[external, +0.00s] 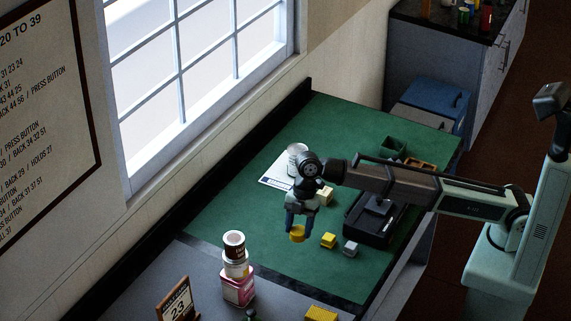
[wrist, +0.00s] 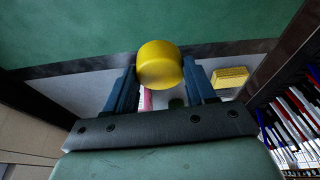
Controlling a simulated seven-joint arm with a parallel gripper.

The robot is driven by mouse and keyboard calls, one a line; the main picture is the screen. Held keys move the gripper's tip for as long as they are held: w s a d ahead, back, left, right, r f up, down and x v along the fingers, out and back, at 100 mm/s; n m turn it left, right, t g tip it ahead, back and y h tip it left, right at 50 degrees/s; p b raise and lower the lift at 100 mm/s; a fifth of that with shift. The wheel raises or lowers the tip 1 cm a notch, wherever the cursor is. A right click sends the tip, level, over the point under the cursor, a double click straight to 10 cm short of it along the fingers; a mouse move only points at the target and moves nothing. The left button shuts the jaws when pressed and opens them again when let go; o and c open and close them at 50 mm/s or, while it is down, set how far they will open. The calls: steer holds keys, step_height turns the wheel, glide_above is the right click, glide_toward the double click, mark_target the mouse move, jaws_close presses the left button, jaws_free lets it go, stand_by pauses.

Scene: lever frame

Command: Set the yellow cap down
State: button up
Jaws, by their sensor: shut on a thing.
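The yellow cap (external: 297,234) is a short round cylinder, held between the fingertips of my gripper (external: 298,225). In the external view it hangs at the fingertips over the green table top (external: 250,235); whether it touches the surface I cannot tell. In the wrist view the yellow cap (wrist: 159,65) sits between the two blue fingers of my gripper (wrist: 160,75), with green surface beyond it.
A yellow block (external: 328,240) and a grey block (external: 350,249) lie right of the cap. A black device (external: 375,218) stands behind them. Green surface left of the cap is clear.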

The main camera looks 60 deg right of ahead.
mark_target(298, 229)
steer(key=v, duration=0.4)
steer(key=shift+w+a+r, duration=0.3)
steer(key=shift+w+r, duration=0.1)
steer(key=shift+r, duration=0.1)
steer(key=w+d+m+t, duration=0.1)
steer(key=w+d+m, duration=0.2)
steer(key=w+d, duration=0.8)
steer(key=w+d+m, duration=0.2)
steer(key=w+d, duration=0.7)
steer(key=d, duration=0.5)
steer(key=w+d+m+t+h, duration=0.1)
steer(key=w+d+m, duration=0.25)
steer(key=d, duration=1.35)
steer(key=w+d+m+t, duration=0.15)
steer(key=w+d, duration=0.35)
steer(key=d, duration=1.2)
steer(key=shift+g, duration=0.45)
steer(key=shift+w+f, duration=0.2)
steer(key=shift+f, duration=7.45)
steer(key=shift+f, duration=0.15)
steer(key=o, duration=1)
